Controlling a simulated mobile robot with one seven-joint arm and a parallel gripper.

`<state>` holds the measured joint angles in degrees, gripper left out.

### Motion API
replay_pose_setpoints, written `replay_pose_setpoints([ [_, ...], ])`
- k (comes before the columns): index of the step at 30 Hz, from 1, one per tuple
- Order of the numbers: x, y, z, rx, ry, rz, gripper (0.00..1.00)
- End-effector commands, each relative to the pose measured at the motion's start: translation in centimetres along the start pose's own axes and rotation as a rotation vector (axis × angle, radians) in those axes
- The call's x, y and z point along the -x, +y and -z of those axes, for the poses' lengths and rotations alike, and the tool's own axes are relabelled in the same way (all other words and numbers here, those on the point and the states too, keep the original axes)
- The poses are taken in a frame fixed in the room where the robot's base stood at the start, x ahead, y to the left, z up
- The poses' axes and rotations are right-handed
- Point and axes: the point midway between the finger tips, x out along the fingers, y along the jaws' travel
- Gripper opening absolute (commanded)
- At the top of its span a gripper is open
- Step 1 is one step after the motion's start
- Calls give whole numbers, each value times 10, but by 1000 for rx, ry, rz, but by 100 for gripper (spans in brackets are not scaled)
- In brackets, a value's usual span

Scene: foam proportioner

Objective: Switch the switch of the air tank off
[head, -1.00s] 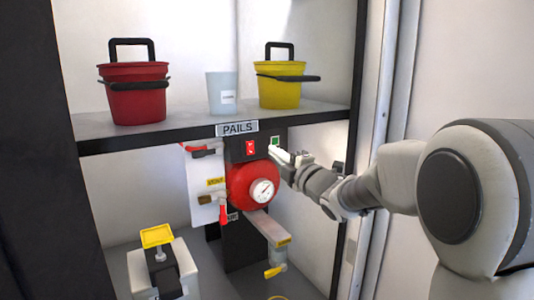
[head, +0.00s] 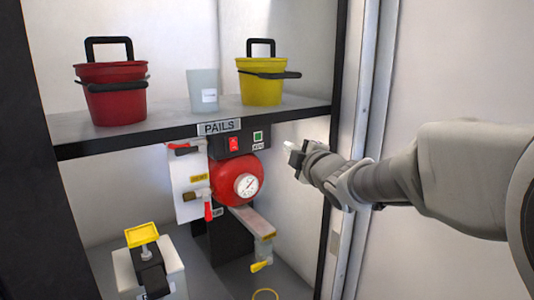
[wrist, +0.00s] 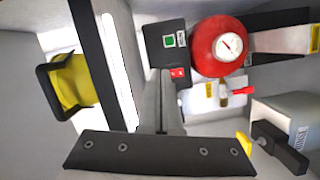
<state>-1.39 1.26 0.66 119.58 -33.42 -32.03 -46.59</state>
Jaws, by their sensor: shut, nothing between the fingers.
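The red air tank (head: 236,180) with its round gauge (head: 246,185) hangs under the shelf; it also shows in the wrist view (wrist: 210,62). The switch's exact tilt is too small to tell.
The shelf (head: 170,128) above holds a red pail (head: 112,95), a clear cup (head: 203,92) and a yellow pail (head: 262,80). A white container (head: 145,265) with a yellow-topped part stands below left. The cabinet's dark right post (head: 340,110) is close to my arm.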

Motion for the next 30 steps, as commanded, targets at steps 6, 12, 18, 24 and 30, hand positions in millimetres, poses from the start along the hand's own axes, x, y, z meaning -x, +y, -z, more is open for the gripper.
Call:
replay_pose_setpoints([
  [6, 80, 13, -31, -349, -309, 112, 0],
  [12, 166, -8, -42, -703, -578, 205, 0],
  [18, 257, -44, -28, -1050, -828, 301, 0],
  [24, 321, -78, -4, -1285, -1009, 384, 0],
  [30, 343, -91, 6, -1361, -1075, 418, 0],
])
